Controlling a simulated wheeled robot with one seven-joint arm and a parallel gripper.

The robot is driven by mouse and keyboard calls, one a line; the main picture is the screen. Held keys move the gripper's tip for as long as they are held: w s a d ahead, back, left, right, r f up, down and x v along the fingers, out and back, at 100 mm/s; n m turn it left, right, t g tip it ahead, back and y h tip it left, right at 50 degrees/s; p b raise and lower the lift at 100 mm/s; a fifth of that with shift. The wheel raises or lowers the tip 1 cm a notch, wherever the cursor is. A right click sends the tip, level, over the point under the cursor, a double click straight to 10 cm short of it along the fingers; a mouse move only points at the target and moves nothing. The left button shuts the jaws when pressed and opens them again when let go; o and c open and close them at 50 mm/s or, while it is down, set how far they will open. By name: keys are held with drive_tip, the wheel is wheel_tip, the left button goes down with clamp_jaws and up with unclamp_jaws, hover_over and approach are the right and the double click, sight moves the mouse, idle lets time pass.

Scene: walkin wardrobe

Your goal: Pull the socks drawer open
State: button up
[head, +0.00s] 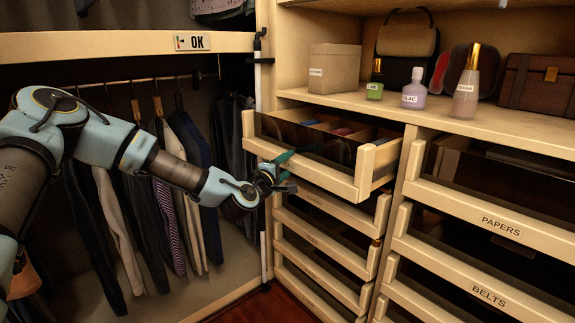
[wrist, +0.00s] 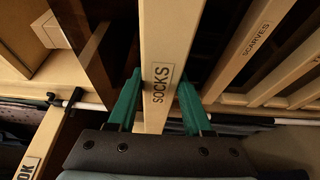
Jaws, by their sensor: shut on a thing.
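The socks drawer (head: 338,184) is the top drawer of the left stack in the head view. It stands pulled out from the cabinet, with divided compartments and some coloured items visible inside. Its pale wooden front (wrist: 158,40) bears the SOCKS label in the wrist view. My gripper (head: 285,163) is at the drawer front, with its green fingers (wrist: 160,92) on both sides of the front's edge. It is shut on that front.
The scarves drawer (wrist: 250,45) and others below sit further in. Papers and belts drawers (head: 500,228) are at right. Bottles (head: 414,88), a box (head: 333,70) and bags stand on the shelf above. Hanging clothes (head: 150,190) and a pole (head: 263,150) are at left.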

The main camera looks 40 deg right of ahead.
clamp_jaws()
drive_tip(key=shift+f, duration=0.1)
idle(0.8)
